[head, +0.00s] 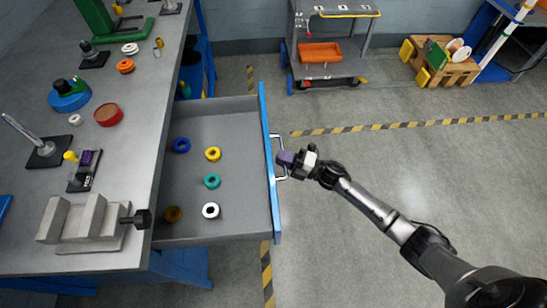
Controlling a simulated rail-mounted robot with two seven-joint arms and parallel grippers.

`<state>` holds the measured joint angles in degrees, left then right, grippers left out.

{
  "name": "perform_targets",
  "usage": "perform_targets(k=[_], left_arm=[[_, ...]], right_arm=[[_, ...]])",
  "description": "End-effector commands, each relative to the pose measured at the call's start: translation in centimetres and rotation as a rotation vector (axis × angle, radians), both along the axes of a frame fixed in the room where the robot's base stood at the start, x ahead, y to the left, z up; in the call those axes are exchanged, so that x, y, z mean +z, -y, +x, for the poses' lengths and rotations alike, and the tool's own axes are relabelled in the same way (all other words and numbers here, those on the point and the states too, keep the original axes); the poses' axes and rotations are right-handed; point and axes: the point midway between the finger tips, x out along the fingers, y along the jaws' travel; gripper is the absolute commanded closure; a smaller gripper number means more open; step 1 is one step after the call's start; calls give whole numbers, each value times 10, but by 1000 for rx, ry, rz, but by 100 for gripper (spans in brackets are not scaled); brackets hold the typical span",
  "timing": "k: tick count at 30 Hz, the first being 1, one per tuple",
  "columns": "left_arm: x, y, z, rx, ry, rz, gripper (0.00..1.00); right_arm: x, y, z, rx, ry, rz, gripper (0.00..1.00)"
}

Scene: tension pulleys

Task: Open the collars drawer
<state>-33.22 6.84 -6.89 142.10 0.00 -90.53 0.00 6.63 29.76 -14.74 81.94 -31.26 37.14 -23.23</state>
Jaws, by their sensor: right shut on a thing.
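The collars drawer (237,130) stands pulled out from the right side of the grey workbench. It has a blue front with a pale bar handle (282,176) on its outer face. Inside lie several ring collars: a blue one (181,145), a yellow one (213,154), a teal one (212,181), a white one (210,211) and a brown one (173,214). My right gripper (284,159) is at the handle, its purple fingers shut on it; the exact contact is small in view. My left gripper is not in view.
The workbench (140,65) holds a vise (90,222), a red round tin (108,114) and other parts. A grey cart (335,60) with an orange bin stands at the back, with a wooden crate (450,72) to its right. The floor right of the drawer is clear.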

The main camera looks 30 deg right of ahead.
Motion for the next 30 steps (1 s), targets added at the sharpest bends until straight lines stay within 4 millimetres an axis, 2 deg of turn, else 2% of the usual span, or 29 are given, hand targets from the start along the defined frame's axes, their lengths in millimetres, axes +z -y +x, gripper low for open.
perform_targets(k=[14, 15, 22, 30], left_arm=[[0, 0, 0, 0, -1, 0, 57], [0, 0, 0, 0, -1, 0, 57], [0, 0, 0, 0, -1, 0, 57], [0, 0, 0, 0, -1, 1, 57]], right_arm=[[0, 4, -2, 2, 1, -1, 100], [0, 4, -2, 2, 1, -1, 86], [0, 4, -2, 1, 0, 0, 63], [0, 5, -3, 1, -1, -1, 62]])
